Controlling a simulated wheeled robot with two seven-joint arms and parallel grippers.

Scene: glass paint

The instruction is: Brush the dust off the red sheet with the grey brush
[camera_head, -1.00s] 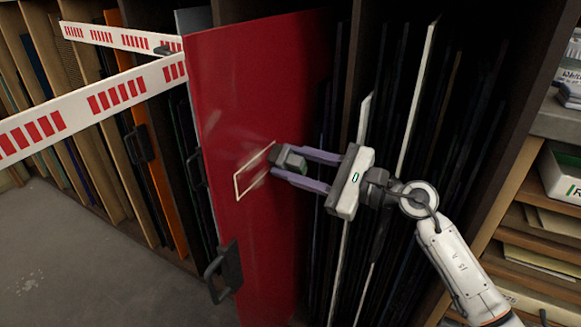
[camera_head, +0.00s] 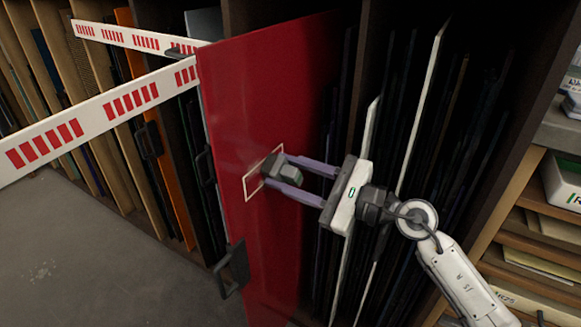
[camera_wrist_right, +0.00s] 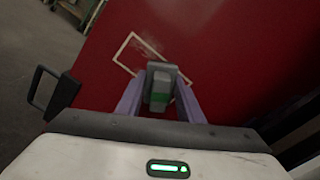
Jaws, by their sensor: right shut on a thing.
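The red sheet (camera_head: 270,90) stands upright, pulled partly out of the rack; it also fills much of the right wrist view (camera_wrist_right: 230,50). A pale rectangular outline (camera_head: 247,187) is marked on it. My right gripper (camera_head: 287,177) is shut on the grey brush (camera_head: 270,168), which has a green band in the wrist view (camera_wrist_right: 161,85). The brush is held against or very close to the sheet at the outline; exact contact is hard to tell. Faint pale dust streaks (camera_wrist_right: 150,50) show around the outline in the wrist view. My left gripper is not in view.
A black handle (camera_head: 232,270) sticks out at the sheet's lower left edge. White barrier strips with red marks (camera_head: 100,115) cross at the left. Dark sheets (camera_head: 440,120) fill the slots at right, beside shelves of papers (camera_head: 545,240). Grey floor (camera_head: 80,250) is open at left.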

